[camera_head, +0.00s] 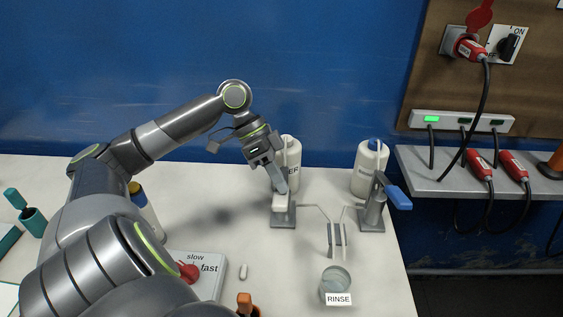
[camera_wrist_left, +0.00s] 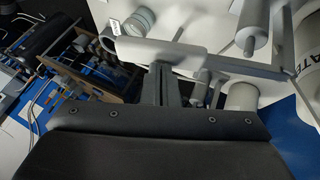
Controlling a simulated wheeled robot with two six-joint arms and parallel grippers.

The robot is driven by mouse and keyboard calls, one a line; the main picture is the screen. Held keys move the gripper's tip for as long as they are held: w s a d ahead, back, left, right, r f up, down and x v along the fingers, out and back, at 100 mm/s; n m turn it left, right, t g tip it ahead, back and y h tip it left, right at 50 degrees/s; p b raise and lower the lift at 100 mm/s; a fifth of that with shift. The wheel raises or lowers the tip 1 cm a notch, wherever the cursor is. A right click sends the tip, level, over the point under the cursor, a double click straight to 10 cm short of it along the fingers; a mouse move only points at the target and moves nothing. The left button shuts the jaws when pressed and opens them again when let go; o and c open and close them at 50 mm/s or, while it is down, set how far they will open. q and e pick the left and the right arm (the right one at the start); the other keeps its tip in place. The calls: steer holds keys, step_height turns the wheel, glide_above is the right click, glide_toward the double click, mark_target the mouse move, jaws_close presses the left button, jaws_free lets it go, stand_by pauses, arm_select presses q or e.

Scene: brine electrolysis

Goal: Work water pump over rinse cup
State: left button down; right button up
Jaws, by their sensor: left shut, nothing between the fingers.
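The water pump (camera_head: 283,217) stands on a square grey base in front of a white bottle (camera_head: 293,155), whose partly hidden label ends in "ER". My left gripper (camera_head: 283,190) is shut and points down at the pump's pale handle, with its tips against or just above it. In the left wrist view, the shut fingers (camera_wrist_left: 170,85) meet or overlap the pump's grey lever (camera_wrist_left: 158,48); actual contact is unclear. A thin spout reaches right from the pump. The clear rinse cup (camera_head: 336,279), labelled RINSE, stands near the table's front right. My right gripper is not in view.
A second pump with a blue handle (camera_head: 397,197) stands at right before another white bottle (camera_head: 369,168). A holder with upright plates (camera_head: 337,236) stands between the pumps and the rinse cup. A slow/fast control box (camera_head: 207,272) and a stir-bar-like piece (camera_head: 243,271) lie in front.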

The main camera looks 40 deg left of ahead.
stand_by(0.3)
arm_select(q)
steer(key=f, duration=0.2)
steer(key=f+b, duration=0.2)
steer(key=f, duration=0.1)
steer(key=shift+s+d+f, duration=0.3)
steer(key=shift+s, duration=0.05)
steer(key=r+p, duration=0.5)
steer(key=shift+w+a+r+p, duration=0.3)
steer(key=shift+w+r+p, duration=0.1)
steer(key=shift+f, duration=0.15)
stand_by(1.4)
